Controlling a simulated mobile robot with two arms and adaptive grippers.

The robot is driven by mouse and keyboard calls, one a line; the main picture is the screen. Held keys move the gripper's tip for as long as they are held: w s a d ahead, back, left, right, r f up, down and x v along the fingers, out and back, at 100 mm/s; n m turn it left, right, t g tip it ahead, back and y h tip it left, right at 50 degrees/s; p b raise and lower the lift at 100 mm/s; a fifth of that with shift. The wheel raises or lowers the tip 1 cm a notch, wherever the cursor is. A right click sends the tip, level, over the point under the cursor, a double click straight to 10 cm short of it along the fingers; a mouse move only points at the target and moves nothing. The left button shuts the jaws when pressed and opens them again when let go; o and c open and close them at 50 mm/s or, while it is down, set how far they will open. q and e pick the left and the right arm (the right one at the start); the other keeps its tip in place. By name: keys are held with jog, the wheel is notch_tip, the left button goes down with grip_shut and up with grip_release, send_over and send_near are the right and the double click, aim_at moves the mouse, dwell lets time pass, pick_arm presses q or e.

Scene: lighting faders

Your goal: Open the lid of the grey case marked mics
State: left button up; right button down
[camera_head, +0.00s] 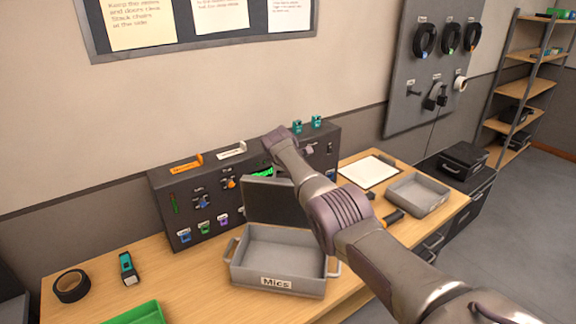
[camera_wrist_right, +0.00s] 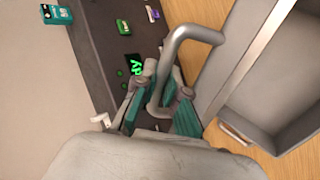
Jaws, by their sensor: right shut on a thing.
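The grey case marked Mics (camera_head: 262,281) stands on the wooden table in the head view, with side handles. Its inside is open to view and looks empty. Its grey lid (camera_head: 262,205) stands up steeply behind the box. My right arm reaches over the case and partly hides the lid. In the right wrist view my right gripper (camera_wrist_right: 158,108) is shut on a grey bar handle (camera_wrist_right: 185,42), with one teal finger pad on each side of it. The head view does not clearly show the fingertips. My left gripper is in neither view.
A dark panel (camera_head: 198,222) with coloured fittings stands close behind the lid. Black tape (camera_head: 72,285), a teal device (camera_head: 128,268) and a green tray (camera_head: 137,314) lie to the left. A grey tray (camera_head: 437,187) and clipboard (camera_head: 369,170) lie to the right.

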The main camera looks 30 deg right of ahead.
jog(key=shift+s+a+f, duration=0.1)
jog(key=c, duration=1.2)
grip_release()
jog(key=v, duration=1.2)
jog(key=shift+a+f, duration=0.1)
